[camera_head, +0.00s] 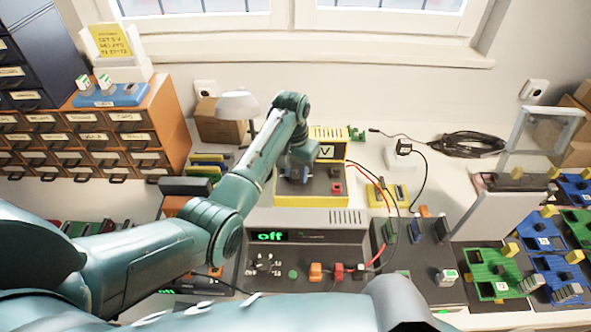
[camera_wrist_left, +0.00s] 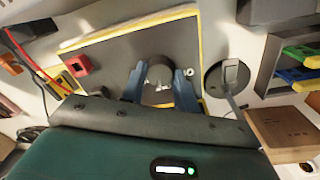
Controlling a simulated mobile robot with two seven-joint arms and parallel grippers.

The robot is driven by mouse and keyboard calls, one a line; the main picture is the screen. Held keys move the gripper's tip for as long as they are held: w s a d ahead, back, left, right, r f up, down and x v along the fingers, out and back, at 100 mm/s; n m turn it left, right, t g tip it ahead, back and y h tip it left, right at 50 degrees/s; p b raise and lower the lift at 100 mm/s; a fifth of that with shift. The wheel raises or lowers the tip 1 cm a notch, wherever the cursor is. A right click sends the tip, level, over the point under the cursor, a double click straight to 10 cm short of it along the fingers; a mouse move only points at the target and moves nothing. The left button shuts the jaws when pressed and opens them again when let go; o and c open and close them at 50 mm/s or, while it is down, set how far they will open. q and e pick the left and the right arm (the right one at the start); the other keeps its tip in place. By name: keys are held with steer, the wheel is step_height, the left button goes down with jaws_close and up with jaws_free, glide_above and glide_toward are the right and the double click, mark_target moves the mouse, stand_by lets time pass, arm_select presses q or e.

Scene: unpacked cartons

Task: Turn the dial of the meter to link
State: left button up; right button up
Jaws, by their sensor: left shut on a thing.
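The meter is a grey box with a yellow frame (camera_head: 318,197) in the middle of the table, with a V on its upper part. It fills the middle of the left wrist view (camera_wrist_left: 112,62), seen at an angle. Its round dark dial (camera_wrist_left: 160,70) sits between the blue fingers of my left gripper (camera_wrist_left: 160,88), which is shut on it. In the head view my left gripper (camera_head: 298,172) reaches the meter's front and hides the dial. Small white marks by the dial are partly covered; I cannot read its setting. My right gripper is not in view.
A grey unit (camera_head: 330,218) with a green "off" display stands in front of the meter. Red and black cables run at the meter's right. Orange drawers (camera_head: 165,125) stand at the left. Green and blue circuit boards (camera_head: 490,270) lie at the right.

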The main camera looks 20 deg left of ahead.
mark_target(296, 172)
arm_select(q)
steer(key=m, duration=0.4)
steer(key=shift+m, duration=0.3)
steer(key=shift+d+m, duration=0.1)
steer(key=shift+m, duration=1.9)
steer(key=o, duration=1)
steer(key=r, duration=1.3)
steer(key=shift+w+a+r, duration=0.1)
steer(key=shift+w+a, duration=0.1)
steer(key=shift+w, duration=0.1)
